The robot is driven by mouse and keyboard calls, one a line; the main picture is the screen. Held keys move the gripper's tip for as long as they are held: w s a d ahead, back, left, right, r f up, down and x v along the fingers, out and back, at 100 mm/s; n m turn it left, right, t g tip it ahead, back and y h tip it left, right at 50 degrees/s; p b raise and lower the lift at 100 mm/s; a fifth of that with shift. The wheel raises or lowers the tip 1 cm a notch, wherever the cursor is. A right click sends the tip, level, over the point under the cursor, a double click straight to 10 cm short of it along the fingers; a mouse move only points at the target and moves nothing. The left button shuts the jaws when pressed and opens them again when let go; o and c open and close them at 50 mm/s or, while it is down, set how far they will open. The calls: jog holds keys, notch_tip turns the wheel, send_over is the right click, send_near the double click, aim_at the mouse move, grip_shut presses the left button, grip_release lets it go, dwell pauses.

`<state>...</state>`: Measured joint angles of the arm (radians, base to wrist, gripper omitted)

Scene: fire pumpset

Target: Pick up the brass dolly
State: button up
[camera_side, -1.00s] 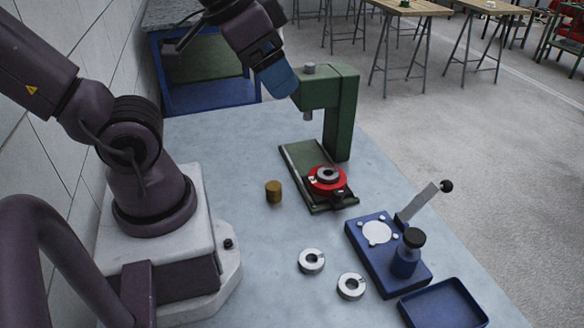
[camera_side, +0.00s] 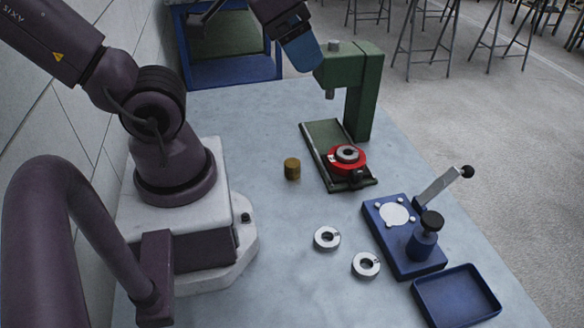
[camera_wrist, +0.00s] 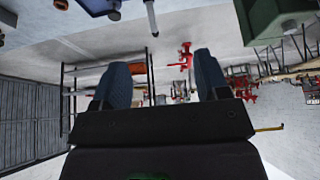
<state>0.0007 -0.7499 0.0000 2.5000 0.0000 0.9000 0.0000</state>
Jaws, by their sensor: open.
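The brass dolly (camera_side: 292,169) is a short brass-coloured cylinder standing upright on the grey table, left of the green press. My gripper (camera_side: 306,56) with blue fingers is high up, beside the head of the press in the picture and well away from the dolly. In the wrist view my gripper (camera_wrist: 162,78) shows two blue fingers spread apart with nothing between them. I cannot make out the dolly in the wrist view.
The green press (camera_side: 362,95) holds a red fixture (camera_side: 347,160) with a metal ring on its base. Two metal rings (camera_side: 327,238) (camera_side: 366,265), a blue lever fixture (camera_side: 402,237) and a blue tray (camera_side: 456,297) are nearer the front. The table around the dolly is clear.

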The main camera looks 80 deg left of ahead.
notch_tip(320, 180, down, 6)
jog(key=w+d+m+g, duration=0.1)
jog(key=d+m+g, duration=0.1)
jog(key=g, duration=0.2)
jog(key=m+g+y, duration=0.5)
jog(key=m+y, duration=0.7)
send_near(293, 165)
jog(key=s, duration=0.2)
jog(key=s+d+r, duration=0.1)
jog(key=s+d, duration=0.1)
jog(key=s, duration=0.1)
jog(key=shift+s+r, duration=0.2)
jog(key=shift+s, duration=0.1)
jog(key=f+m+t, duration=0.1)
jog(key=w+a+f+m+t+y, duration=0.1)
jog(key=m, duration=0.1)
jog(key=shift+w+f, duration=0.2)
jog(key=shift+f, duration=0.1)
jog(key=shift+w+m+t, duration=0.4)
jog(key=shift+w+t, duration=0.1)
jog(key=shift+w, duration=0.2)
jog(key=shift+w+a+r, duration=0.1)
jog(key=shift+w+a, duration=0.05)
jog(key=shift+w, duration=0.15)
jog(key=x, duration=1.2)
jog(key=shift+a+r, duration=0.1)
jog(key=shift+a, duration=0.35)
jog(key=shift+y, duration=0.3)
jog(key=c, duration=1.2)
